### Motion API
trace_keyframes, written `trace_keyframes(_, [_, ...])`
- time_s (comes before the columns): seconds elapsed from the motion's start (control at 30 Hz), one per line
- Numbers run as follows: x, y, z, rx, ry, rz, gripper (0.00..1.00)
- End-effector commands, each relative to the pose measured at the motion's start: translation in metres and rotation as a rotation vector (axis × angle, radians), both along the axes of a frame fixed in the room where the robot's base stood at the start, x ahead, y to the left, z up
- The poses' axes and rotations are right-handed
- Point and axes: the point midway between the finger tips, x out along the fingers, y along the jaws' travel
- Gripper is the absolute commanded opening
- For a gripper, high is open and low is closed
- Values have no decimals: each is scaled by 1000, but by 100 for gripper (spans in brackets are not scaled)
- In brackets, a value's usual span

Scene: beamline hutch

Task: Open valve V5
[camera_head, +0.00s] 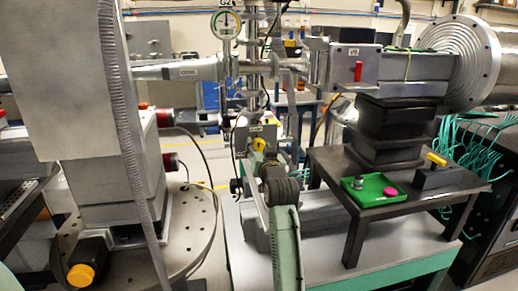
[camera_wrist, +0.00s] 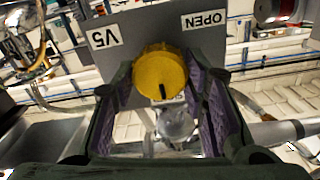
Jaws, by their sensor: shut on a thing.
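Valve V5 has a round yellow knob (camera_wrist: 160,75) on a grey plate (camera_wrist: 118,52) marked "V5" and "OPEN" in the wrist view. A dark mark on the knob points toward the bottom of that picture, to a small label partly hidden there; "OPEN" lies off to the right of the mark. My gripper (camera_wrist: 162,70) has its two purple-padded fingers on either side of the knob and is shut on it. In the head view the yellow knob (camera_head: 258,144) shows at the centre, with my gripper (camera_head: 258,152) in front of it.
A red handle (camera_head: 357,71) is on the grey box at upper right. A dark table (camera_head: 420,199) at right bears a green tray (camera_head: 378,196) with small items and a black block (camera_head: 438,178) with a yellow handle. A gauge (camera_head: 227,25) and pipework stand above the valve.

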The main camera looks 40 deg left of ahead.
Motion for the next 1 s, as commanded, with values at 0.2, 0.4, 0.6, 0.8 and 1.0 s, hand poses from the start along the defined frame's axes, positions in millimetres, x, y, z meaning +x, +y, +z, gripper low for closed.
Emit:
trace_keyframes(0.2, [0, 0, -1, -28, -33, 0, 12])
trace_keyframes(0.4, [0, 0, -2, -100, -117, -1, 12])
trace_keyframes(0.6, [0, 0, -2, -213, -249, -1, 12])
trace_keyframes(0.8, [0, 0, -2, -337, -395, -1, 12])
trace_keyframes(1.0, [0, 0, -2, -461, -539, -1, 12])
